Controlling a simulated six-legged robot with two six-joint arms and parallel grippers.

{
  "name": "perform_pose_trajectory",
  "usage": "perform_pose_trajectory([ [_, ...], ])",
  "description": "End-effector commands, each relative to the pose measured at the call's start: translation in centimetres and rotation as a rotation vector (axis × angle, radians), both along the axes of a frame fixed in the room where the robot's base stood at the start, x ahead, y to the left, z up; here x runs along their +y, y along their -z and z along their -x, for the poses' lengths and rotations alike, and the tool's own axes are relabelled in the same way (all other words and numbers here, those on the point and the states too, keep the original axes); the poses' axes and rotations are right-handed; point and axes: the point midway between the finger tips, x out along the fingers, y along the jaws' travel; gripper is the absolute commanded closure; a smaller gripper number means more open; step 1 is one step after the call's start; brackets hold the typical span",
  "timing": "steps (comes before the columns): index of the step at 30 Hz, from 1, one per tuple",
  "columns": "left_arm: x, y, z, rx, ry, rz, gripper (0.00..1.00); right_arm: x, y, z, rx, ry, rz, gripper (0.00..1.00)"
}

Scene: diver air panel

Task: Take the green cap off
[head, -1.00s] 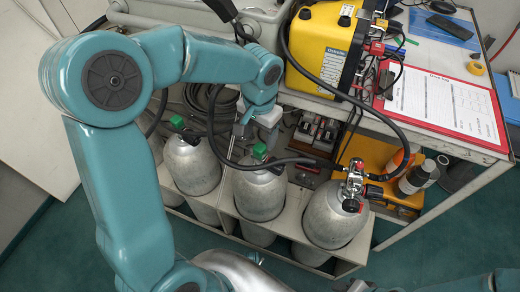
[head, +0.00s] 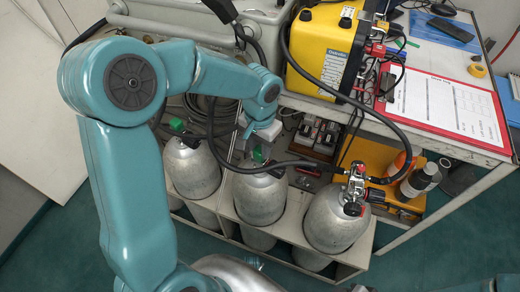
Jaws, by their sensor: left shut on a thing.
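Three grey air cylinders stand in a pale rack. The middle cylinder (head: 259,197) has a green cap (head: 258,154) on its valve. My left gripper (head: 259,143) comes down over this valve from above and is shut on the green cap; its fingertips are small and partly hidden. The left cylinder (head: 192,168) also has a green cap (head: 177,125), with nothing touching it. The right cylinder (head: 334,222) carries a metal regulator (head: 356,185) with a black hose. My right gripper is not in view.
A black hose (head: 215,140) loops close beside my left gripper and runs across to the regulator. The bench above holds a yellow case (head: 325,50) and a red clipboard (head: 450,104). Bottles (head: 420,178) stand right of the cylinders. Teal floor is clear at lower right.

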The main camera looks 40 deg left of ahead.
Motion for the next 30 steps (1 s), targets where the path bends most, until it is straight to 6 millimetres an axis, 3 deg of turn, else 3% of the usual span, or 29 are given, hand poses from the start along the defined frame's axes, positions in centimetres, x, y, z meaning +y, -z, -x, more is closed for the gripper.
perform_pose_trajectory([
  [5,0.0,-0.7,0.0,-0.001,-0.001,0.0,0.95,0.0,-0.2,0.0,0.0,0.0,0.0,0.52],
  [10,0.0,-3.1,-0.1,-0.004,0.0,-0.001,0.95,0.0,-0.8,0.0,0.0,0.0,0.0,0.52],
  [24,0.0,-16.1,-0.1,-0.005,-0.001,0.0,0.95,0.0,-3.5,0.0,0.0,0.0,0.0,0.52],
  [30,0.0,-19.2,-0.1,-0.001,0.001,0.0,0.95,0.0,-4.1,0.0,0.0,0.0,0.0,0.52],
])
